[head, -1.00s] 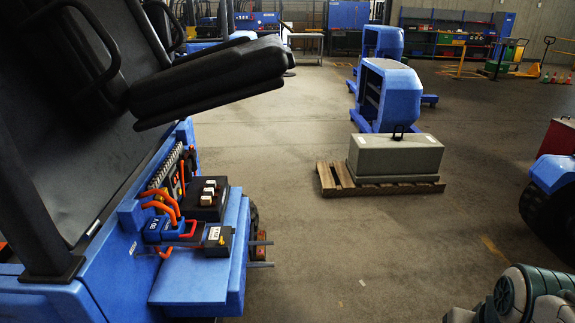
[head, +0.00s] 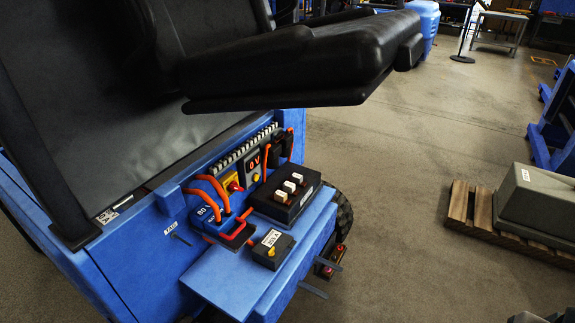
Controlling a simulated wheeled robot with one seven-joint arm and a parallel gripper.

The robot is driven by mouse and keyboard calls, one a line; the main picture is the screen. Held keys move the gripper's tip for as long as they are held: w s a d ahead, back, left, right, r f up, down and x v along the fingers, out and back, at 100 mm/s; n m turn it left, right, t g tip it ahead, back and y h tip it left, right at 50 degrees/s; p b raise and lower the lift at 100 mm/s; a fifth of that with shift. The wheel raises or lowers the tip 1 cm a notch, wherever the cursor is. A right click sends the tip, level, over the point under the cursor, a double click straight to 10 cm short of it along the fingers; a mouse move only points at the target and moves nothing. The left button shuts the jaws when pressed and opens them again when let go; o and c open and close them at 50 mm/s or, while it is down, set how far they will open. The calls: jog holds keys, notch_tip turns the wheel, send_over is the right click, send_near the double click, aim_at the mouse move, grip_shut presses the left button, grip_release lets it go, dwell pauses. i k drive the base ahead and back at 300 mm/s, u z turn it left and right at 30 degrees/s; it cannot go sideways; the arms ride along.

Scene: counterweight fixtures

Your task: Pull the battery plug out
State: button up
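A blue plug block (head: 203,214) with a white marking sits on the side shelf of the blue vehicle, under its raised black seat. Orange cables (head: 213,184) loop into it from the panel behind. A red handle (head: 240,232) shows at its right, over a dark part. I cannot tell from here exactly where the plug and its socket meet. My gripper is not in view.
A black box with white blocks (head: 287,200) and a smaller labelled black box (head: 273,249) stand on the blue shelf (head: 225,279). The raised black seat (head: 300,55) overhangs them. A grey counterweight (head: 540,200) lies on a wooden pallet (head: 480,210) at right.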

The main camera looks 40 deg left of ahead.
aim_at(218, 230)
jog(key=u, duration=0.9)
jog(key=i, duration=0.8)
jog(key=u, duration=0.8)
